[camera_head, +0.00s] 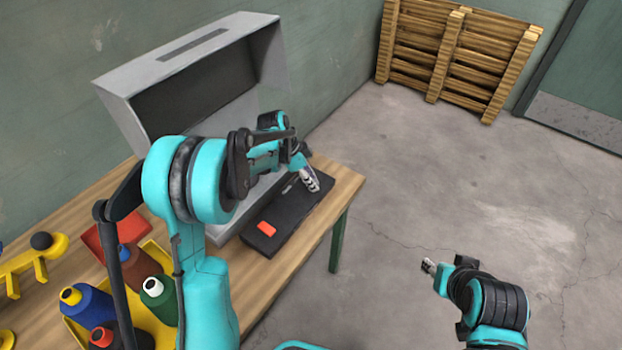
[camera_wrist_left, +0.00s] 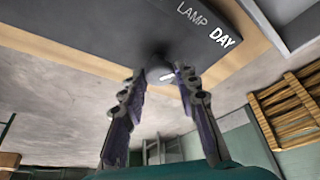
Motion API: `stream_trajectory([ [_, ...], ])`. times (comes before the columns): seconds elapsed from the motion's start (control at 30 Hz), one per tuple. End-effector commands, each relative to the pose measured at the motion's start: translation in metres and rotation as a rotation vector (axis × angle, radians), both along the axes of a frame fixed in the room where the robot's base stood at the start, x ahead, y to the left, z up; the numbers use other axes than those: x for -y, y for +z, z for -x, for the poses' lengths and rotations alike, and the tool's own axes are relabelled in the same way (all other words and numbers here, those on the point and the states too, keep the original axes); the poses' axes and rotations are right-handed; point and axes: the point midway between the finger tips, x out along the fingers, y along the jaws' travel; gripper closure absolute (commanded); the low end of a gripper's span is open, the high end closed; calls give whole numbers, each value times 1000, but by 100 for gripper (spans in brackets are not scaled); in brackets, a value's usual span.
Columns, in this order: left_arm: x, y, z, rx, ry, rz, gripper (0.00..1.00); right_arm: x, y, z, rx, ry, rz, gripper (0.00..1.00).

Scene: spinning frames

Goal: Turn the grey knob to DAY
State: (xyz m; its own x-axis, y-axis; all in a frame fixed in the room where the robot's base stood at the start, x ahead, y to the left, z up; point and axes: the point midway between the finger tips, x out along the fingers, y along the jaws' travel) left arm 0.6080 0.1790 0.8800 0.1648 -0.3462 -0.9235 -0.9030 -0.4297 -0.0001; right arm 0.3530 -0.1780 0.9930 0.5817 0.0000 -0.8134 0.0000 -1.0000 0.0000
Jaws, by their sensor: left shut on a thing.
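The grey knob (camera_wrist_left: 159,64) shows in the left wrist view, between the fingertips of my left gripper (camera_wrist_left: 160,72). The left fingers are shut on the knob, one on each side. A short white mark shows by the knob; its exact aim is hard to read. The white word DAY (camera_wrist_left: 226,38) is printed on the dark panel, with LAMP (camera_wrist_left: 192,15) beside it. In the head view my left gripper (camera_head: 311,181) is at the far end of the dark panel (camera_head: 295,213) and hides the knob. My right gripper (camera_head: 429,266) is over the floor, away from the panel; its jaws are too small to read.
A red piece (camera_head: 266,228) lies on the near part of the panel. A grey hood (camera_head: 120,90) stands behind on the wooden table (camera_head: 345,184). A yellow tray (camera_head: 160,250) with coloured spools is at left. A wooden pallet (camera_head: 450,50) leans on the wall. The floor is clear.

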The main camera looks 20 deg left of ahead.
Motion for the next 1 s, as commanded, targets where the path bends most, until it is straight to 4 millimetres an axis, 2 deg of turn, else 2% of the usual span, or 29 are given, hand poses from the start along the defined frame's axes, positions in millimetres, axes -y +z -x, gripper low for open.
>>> stream_trajectory([
  [0.67,0,-1,0,-2,-68,-1,98,0,1,0,0,0,0,60],
  [0.7,0,-1,0,-2,-68,-1,67,0,1,0,0,0,0,60],
  [0.77,0,-1,0,-2,-68,-1,51,0,1,0,0,0,0,60],
  [1.0,0,0,0,-1,-66,-1,50,0,1,0,0,0,0,60],
])
